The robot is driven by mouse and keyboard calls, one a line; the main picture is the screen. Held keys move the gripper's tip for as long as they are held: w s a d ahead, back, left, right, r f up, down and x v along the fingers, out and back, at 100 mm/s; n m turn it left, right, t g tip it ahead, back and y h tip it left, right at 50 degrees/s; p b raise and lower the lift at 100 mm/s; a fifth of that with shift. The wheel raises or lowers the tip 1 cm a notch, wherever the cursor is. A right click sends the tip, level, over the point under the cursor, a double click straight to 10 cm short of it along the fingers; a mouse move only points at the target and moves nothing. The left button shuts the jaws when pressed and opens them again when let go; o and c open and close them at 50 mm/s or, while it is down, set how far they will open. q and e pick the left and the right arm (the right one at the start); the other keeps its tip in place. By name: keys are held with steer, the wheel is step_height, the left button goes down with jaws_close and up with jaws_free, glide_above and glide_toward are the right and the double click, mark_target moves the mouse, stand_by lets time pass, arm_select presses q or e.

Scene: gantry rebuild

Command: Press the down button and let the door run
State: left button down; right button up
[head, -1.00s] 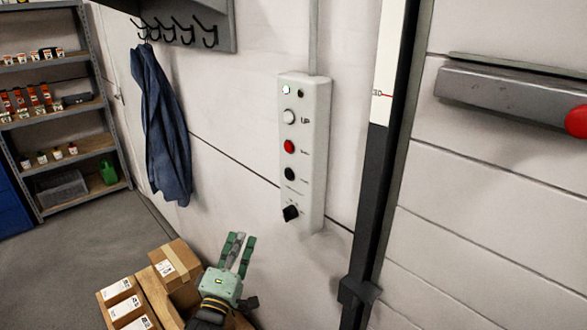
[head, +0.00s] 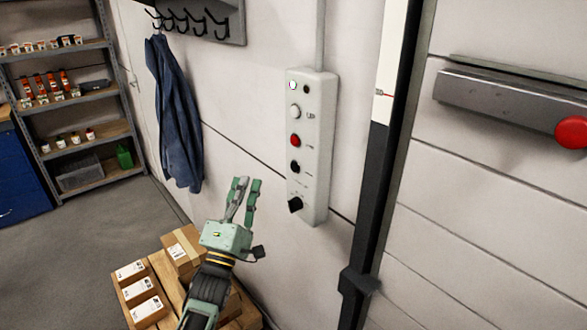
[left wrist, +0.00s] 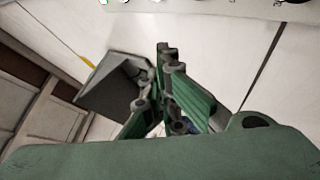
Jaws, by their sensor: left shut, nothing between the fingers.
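The pale control box (head: 313,150) hangs on the wall, with a lit lamp (head: 292,85) at its top. Below are a white button (head: 295,111) marked UP, a red button (head: 295,140), a black button (head: 295,167) whose label is too small to read, and a black knob (head: 295,205). My green left gripper (head: 248,184) is shut and empty, left of the box's lower half and apart from the buttons. Its fingers (left wrist: 168,55) point toward the wall in the left wrist view. The panelled door (head: 490,200) stands at the right. My right gripper is out of view.
Cardboard boxes (head: 183,250) sit below my left arm. A blue coat (head: 178,120) hangs from hooks left of the box. A dark post (head: 385,180) stands between box and door. A metal bar with a red knob (head: 572,132) crosses the door.

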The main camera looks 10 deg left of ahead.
mark_target(295, 167)
arm_select(q)
steer(key=w+d+b, duration=0.4)
steer(key=w+d, duration=0.1)
steer(key=w, duration=0.1)
steer(key=shift+w, duration=0.35)
steer(key=shift+d, duration=0.1)
stand_by(0.4)
stand_by(0.8)
steer(key=shift+w+d+b, duration=0.3)
